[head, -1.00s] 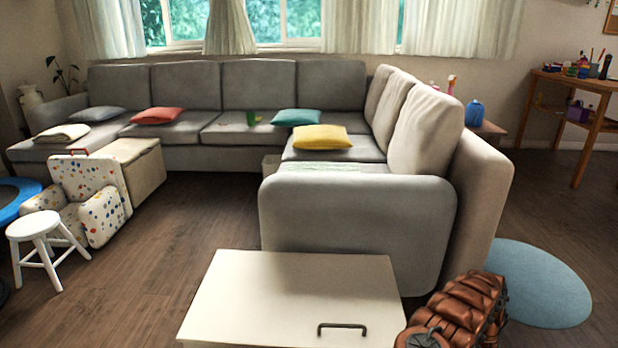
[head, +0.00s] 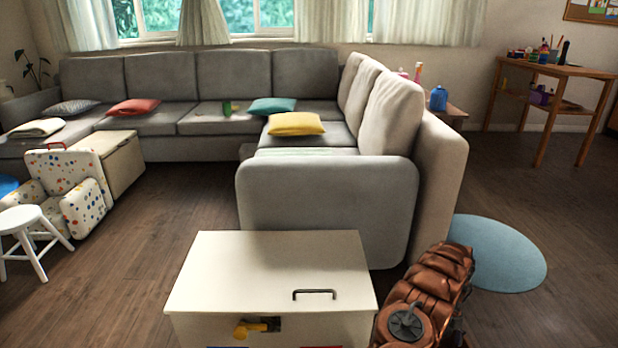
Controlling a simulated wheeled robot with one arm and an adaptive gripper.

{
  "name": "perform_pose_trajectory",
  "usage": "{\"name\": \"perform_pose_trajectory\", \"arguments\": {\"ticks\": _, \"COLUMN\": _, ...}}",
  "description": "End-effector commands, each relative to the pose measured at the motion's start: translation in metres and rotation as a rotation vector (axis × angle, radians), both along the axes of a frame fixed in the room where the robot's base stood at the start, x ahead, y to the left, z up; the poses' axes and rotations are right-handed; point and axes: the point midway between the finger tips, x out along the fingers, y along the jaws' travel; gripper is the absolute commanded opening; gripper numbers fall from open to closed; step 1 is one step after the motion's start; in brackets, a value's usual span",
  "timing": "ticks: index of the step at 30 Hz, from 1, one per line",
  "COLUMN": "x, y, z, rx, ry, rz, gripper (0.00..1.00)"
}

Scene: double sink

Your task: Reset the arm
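The task line names no other object.
A white box (head: 262,265) with a dark handle stands close in front. A brown segmented object (head: 430,290) with a round black cap is at its right. Beyond are a grey sofa (head: 325,190), a white stool (head: 25,220) and a blue round rug (head: 500,255). Floor is open at right.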

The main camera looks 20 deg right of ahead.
Motion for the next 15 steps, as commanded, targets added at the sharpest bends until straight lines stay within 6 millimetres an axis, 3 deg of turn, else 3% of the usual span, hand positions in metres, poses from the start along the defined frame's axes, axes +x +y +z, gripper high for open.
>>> {"name": "perform_pose_trajectory", "arguments": {"ticks": 8, "x": 0.04, "y": 0.048, "z": 0.056, "rx": 0.115, "ry": -0.087, "rz": 0.191, "gripper": 1.0}}
{"name": "perform_pose_trajectory", "arguments": {"ticks": 15, "x": 0.083, "y": 0.115, "z": 0.139, "rx": 0.249, "ry": -0.207, "rz": 0.477, "gripper": 1.0}}
